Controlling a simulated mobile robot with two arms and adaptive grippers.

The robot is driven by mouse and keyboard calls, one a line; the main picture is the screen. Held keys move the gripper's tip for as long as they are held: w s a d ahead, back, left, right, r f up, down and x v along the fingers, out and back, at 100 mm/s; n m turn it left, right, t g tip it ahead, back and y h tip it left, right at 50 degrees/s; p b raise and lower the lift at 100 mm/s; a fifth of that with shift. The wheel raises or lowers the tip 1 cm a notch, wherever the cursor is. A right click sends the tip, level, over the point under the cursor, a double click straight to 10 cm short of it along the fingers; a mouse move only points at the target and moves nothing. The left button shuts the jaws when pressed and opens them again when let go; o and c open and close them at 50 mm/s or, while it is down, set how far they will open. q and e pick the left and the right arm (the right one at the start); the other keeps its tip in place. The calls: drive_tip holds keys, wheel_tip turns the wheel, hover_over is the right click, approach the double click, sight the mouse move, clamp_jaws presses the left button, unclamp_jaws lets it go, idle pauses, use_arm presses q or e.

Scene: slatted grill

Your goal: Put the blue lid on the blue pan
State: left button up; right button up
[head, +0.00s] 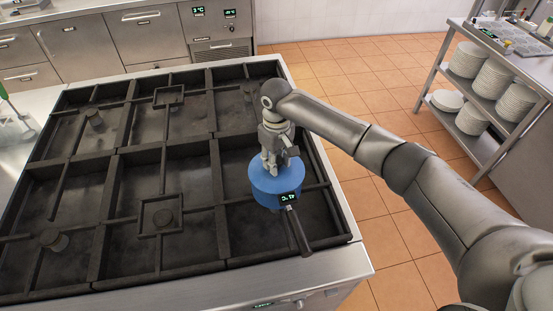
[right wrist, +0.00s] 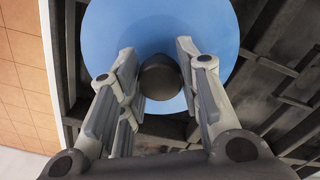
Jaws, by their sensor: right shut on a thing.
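The blue lid (head: 259,177) is level over the blue pan (head: 262,199) at the right front of the grill. Lid and pan look like one blue shape, and I cannot tell whether a small gap lies between them. The pan has a small display (head: 288,198) and a dark handle (head: 298,231) pointing toward the front. My right gripper (head: 269,166) points down from above and is shut on the lid's dark knob. In the right wrist view, the round knob (right wrist: 160,77) sits between the fingers, with the blue lid (right wrist: 160,25) behind it. My left gripper does not show.
The slatted black grill (head: 101,203) spreads to the left, with raised bars and several burners. A steel shelf cart (head: 487,95) with stacked plates stands at the far right. Steel cabinets (head: 100,47) line the back. Tiled floor lies right of the grill.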

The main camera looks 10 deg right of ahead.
drive_tip(key=shift+f, duration=0.25)
drive_tip(key=o, duration=1.2)
wheel_tip(320, 180, up, 12)
drive_tip(key=shift+s+f, duration=0.1)
